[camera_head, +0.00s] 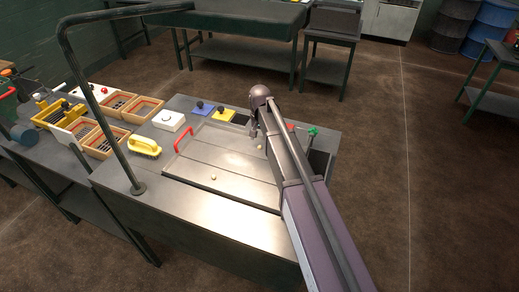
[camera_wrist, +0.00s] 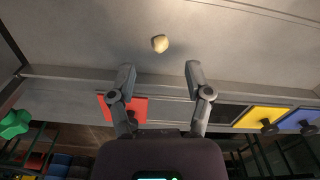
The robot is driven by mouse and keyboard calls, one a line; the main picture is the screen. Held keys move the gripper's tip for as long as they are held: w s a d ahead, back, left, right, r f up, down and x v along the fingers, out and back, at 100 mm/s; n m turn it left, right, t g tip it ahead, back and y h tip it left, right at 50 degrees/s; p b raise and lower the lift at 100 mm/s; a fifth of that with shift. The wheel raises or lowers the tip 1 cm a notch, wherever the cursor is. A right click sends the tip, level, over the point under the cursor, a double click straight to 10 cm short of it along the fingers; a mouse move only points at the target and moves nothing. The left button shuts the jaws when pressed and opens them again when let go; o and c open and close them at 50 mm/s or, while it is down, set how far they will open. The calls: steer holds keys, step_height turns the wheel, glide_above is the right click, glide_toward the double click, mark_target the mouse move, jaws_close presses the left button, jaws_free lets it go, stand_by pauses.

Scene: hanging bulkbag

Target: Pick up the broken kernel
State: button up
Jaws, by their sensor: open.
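A small pale kernel (camera_wrist: 160,43) lies on the grey metal tray in the wrist view, just beyond the gap between my fingertips. In the head view a pale kernel (camera_head: 259,147) lies close to my gripper (camera_head: 256,138), and another pale kernel (camera_head: 213,177) lies alone near the tray's middle. I cannot tell from their shapes which is broken. My gripper (camera_wrist: 160,72) is open and empty, its two fingers spread apart over the tray's edge.
The tray (camera_head: 195,163) has a red handle (camera_head: 183,138) at its left. A dark bent pole (camera_head: 100,110) rises at the left.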

mark_target(260, 146)
steer(key=shift+f+b, duration=1.9)
steer(key=shift+f, duration=0.25)
steer(key=c, duration=0.8)
